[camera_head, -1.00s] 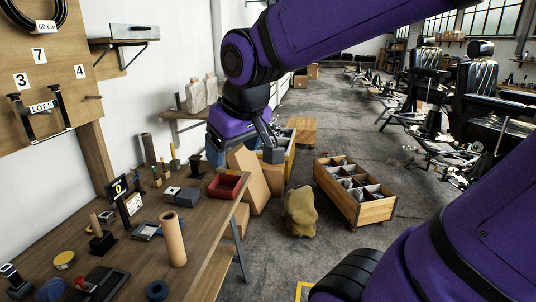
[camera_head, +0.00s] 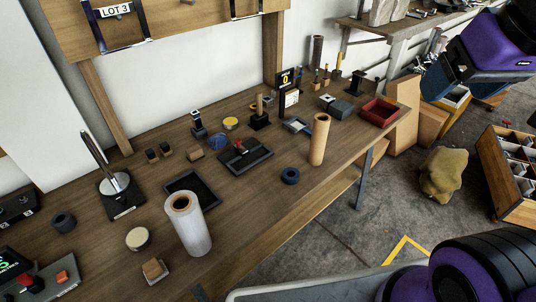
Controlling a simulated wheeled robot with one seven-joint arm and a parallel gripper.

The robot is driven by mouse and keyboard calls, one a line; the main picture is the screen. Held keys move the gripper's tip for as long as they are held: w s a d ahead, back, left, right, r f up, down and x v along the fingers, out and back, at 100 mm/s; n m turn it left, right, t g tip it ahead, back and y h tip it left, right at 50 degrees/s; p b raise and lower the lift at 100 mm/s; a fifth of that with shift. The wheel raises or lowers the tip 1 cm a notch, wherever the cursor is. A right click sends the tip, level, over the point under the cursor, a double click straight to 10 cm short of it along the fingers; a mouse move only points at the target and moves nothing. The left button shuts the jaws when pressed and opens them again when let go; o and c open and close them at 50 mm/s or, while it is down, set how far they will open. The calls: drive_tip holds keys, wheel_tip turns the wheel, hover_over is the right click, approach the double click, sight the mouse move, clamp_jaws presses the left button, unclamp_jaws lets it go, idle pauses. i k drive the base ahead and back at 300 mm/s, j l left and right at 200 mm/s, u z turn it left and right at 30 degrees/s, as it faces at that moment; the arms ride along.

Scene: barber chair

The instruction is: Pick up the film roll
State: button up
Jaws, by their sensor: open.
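The film roll (camera_head: 192,232) is a pale, translucent roll with a brown core. It stands upright on the wooden workbench, near the front edge in the lower left middle of the head view. My gripper (camera_head: 452,88) is at the upper right, partly cut off by the frame edge. It is open, above the floor beyond the bench's right end, far from the roll. Nothing visible is between its jaws. A tan cardboard-coloured tube (camera_head: 319,140) stands upright farther right on the bench.
The wooden workbench (camera_head: 262,205) is crowded: a black tray (camera_head: 190,187) sits just behind the roll, a round tin (camera_head: 138,239) and small block (camera_head: 154,270) to its left. A sack (camera_head: 440,175) stands on the floor.

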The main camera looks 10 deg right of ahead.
sight(183, 208)
drive_tip(key=j+u, duration=0.15)
drive_tip(key=u, duration=0.95)
